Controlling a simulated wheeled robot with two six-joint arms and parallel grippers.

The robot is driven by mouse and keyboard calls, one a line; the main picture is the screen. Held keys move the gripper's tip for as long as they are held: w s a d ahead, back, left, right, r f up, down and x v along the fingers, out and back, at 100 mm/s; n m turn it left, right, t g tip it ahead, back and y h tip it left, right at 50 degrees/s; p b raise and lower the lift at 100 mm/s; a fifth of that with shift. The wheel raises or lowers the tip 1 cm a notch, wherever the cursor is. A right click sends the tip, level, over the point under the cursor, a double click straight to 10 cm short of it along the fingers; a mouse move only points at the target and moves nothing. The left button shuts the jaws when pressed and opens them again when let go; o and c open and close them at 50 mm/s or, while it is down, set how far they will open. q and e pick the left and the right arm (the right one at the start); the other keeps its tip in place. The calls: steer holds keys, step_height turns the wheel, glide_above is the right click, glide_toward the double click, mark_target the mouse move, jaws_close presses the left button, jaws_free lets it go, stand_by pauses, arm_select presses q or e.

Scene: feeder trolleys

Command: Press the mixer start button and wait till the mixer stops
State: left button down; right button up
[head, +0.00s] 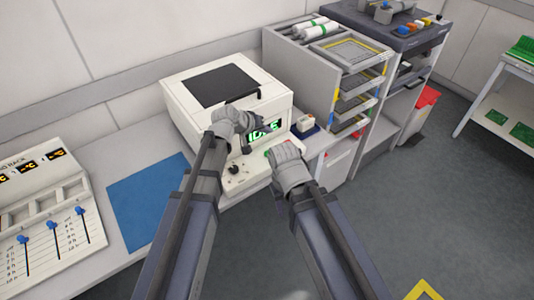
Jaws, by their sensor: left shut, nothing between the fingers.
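The mixer (178,90) is a white box with a dark window in its lid, standing on the bench at the centre. Its green lit display (274,125) shows digits, partly covered by my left gripper. Its front panel (238,181) carries a dark knob (235,170). My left gripper (262,136) is shut and empty in front of the display. My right gripper (280,158) is over the right end of the front panel. A bit of green shows beside it. I cannot tell which part is the start button, nor whether either gripper touches the panel.
A blue mat (150,200) lies left of the mixer. A white rack (45,235) with blue sliders stands at far left. A small white item on a dark blue pad (306,127) and a shelf unit (290,75) with trays stand right. Grey floor is open at right.

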mark_target(266, 155)
arm_select(q)
steer(key=shift+f+b, duration=4.4)
steer(key=shift+f, duration=0.1)
steer(key=shift+f+b, duration=0.3)
steer(key=shift+b, duration=0.1)
